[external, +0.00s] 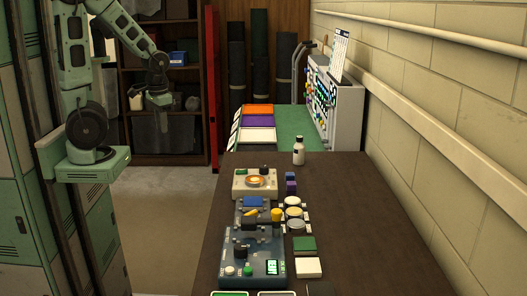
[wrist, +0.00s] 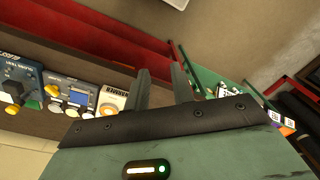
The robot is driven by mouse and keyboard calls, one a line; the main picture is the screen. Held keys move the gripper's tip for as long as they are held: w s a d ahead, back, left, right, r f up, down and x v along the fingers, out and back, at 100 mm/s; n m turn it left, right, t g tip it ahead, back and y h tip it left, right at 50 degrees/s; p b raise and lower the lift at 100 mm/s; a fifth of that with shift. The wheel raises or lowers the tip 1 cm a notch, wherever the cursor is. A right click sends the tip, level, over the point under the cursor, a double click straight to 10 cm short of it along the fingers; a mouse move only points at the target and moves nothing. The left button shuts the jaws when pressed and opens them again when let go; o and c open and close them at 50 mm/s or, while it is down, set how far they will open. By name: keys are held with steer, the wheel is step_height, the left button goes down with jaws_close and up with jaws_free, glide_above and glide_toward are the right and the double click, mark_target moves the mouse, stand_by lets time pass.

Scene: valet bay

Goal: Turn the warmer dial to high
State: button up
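The warmer is a small cream box (external: 243,190) on the dark brown table, with an orange-rimmed round dish (external: 255,181) on top. Small knob-like parts show at its far edge; I cannot tell the dial's setting. In the wrist view the warmer (wrist: 113,100) is partly hidden behind my left finger, and its label is visible. My gripper (external: 160,108) hangs in the air left of the table, well away from the warmer. In the wrist view my gripper (wrist: 160,72) has its two fingers apart with nothing between them.
A blue device with knobs (external: 252,268) stands at the table's near end, with a blue-topped unit (external: 254,202) between it and the warmer. A white bottle (external: 298,152) stands behind. Coloured trays (external: 257,124) lie on the green surface beyond. The floor left of the table is clear.

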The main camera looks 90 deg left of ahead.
steer(key=o, duration=0.4)
steer(key=shift+n, duration=0.3)
steer(key=w, duration=0.1)
steer(key=w+a, duration=0.1)
steer(key=w, duration=0.1)
steer(key=w+a, duration=0.1)
steer(key=shift+w+a+r+b, duration=0.2)
steer(key=shift+w+r+b, duration=0.15)
steer(key=shift+r, duration=0.05)
steer(key=shift+o, duration=0.2)
steer(key=n+b, duration=0.3)
steer(key=n, duration=0.2)
glide_above(264, 167)
steer(key=shift+h, duration=0.3)
step_height(264, 167, down, 17)
steer(key=p, duration=0.3)
steer(key=shift+a+r, duration=0.1)
steer(key=shift+r, duration=0.05)
steer(key=c, duration=1)
